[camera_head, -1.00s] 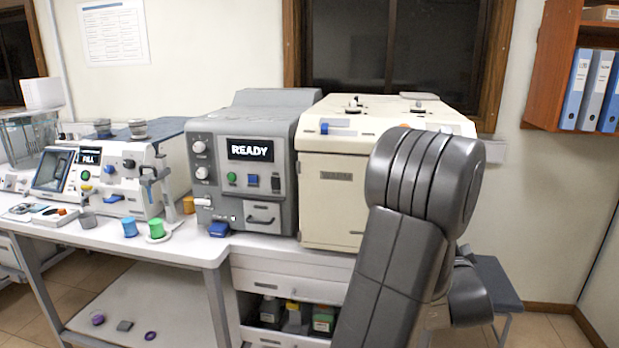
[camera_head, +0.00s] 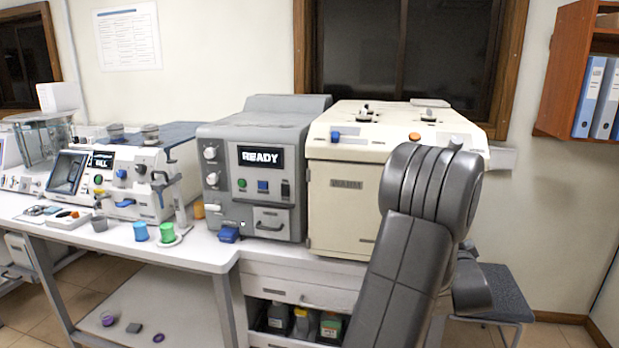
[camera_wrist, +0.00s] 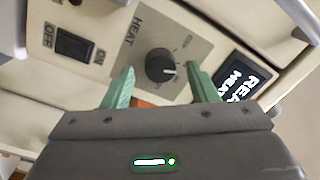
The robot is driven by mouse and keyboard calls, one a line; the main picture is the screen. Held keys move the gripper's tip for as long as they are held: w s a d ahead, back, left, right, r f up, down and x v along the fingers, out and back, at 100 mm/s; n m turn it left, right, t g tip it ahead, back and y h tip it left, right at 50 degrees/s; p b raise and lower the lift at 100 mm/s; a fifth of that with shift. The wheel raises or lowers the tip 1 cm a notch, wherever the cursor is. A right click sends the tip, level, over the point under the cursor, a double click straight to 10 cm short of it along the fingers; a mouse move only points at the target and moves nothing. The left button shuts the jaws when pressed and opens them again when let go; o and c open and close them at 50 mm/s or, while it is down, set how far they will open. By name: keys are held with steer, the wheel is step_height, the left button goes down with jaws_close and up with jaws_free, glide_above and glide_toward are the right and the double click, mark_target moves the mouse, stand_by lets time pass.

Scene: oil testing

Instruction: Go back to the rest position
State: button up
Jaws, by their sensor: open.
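My gripper (camera_wrist: 160,90) shows in the wrist view with two green fingers spread apart and nothing between them. Beyond the fingers is a cream panel (camera_wrist: 110,20) with a dark round HEAT knob (camera_wrist: 161,66), an OFF/ON rocker switch (camera_wrist: 73,45) and a small dark display (camera_wrist: 236,80) with white letters. I cannot tell how far the fingers are from the knob. In the head view my gripper is out of sight; my grey arm covers the right part of the cream machine (camera_head: 343,205).
A grey machine (camera_head: 215,180) reading READY stands left of the cream one. A white machine (camera_head: 128,180) is farther left, with blue (camera_head: 140,231) and green (camera_head: 167,232) cups before it. A stool (camera_head: 505,290) stands at right. An orange-brown shelf (camera_head: 565,75) hangs above right.

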steer(key=s+a+n+b, duration=0.1)
steer(key=s+a+n, duration=0.1)
steer(key=s+n, duration=0.7)
steer(key=s, duration=0.3)
steer(key=shift+s+a, duration=0.25)
steer(key=shift+s, duration=0.1)
stand_by(1.8)
